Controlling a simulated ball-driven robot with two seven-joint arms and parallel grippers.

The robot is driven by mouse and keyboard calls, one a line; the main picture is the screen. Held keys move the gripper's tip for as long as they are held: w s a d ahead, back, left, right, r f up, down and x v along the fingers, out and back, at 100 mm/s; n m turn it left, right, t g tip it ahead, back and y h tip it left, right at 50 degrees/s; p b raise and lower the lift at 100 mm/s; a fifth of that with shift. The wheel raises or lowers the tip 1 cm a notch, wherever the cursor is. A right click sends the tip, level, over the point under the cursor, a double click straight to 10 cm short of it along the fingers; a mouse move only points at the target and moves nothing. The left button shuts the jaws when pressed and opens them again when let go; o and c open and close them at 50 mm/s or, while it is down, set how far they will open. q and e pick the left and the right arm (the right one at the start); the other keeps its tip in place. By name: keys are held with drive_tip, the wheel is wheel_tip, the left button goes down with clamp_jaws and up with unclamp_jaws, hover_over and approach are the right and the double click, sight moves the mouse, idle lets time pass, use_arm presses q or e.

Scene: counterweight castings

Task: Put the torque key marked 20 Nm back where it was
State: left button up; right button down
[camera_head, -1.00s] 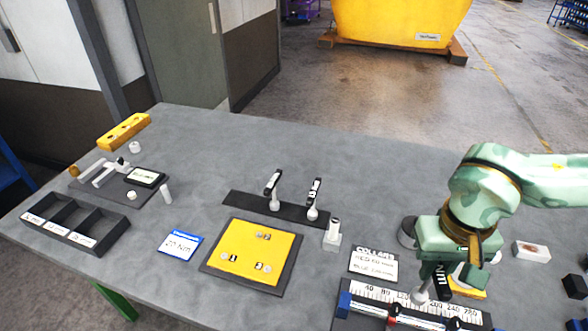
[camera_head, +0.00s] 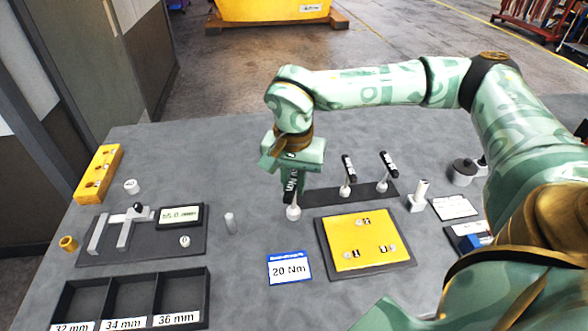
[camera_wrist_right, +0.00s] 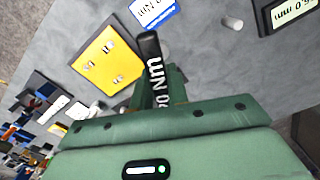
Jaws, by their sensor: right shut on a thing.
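My right gripper (camera_head: 291,178) is shut on a torque key (camera_head: 293,212) with a black handle and a pale round lower end. In the wrist view the handle of the torque key (camera_wrist_right: 149,50) reads "0 Nm", its first digit partly hidden. The held key is upright at the left end of the dark rack (camera_head: 322,198); whether it touches the rack or hangs above it I cannot tell. Two similar keys, a middle one (camera_head: 347,170) and a right one (camera_head: 388,165), stand in the rack. My left gripper is not in view.
A yellow plate (camera_head: 345,228) on a dark base lies in front of the rack, with a "20 Nm" card (camera_head: 289,267) to its left. A small grey cylinder (camera_head: 230,222) and a gauge board (camera_head: 190,245) lie further left. A white post (camera_head: 419,192) stands right of the rack.

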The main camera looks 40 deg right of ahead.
drive_tip(key=s+d+m, duration=0.2)
drive_tip(key=d+m, duration=1.1)
drive_tip(key=d, duration=0.6)
drive_tip(key=w+a+f+b, duration=0.1)
drive_tip(key=w+a+f, duration=0.1)
drive_tip(key=w+f, duration=0.4)
drive_tip(key=w+a+f+b, duration=0.2)
drive_tip(key=w+a+f, duration=0.1)
drive_tip(key=w+f, duration=0.3)
drive_tip(key=shift+w+a+f+b, duration=0.3)
drive_tip(key=shift+w+a+f, duration=0.05)
drive_tip(key=shift+f, duration=0.1)
drive_tip(key=c, duration=1.4)
unclamp_jaws()
drive_tip(key=shift+f, duration=0.1)
drive_tip(key=shift+o, duration=0.2)
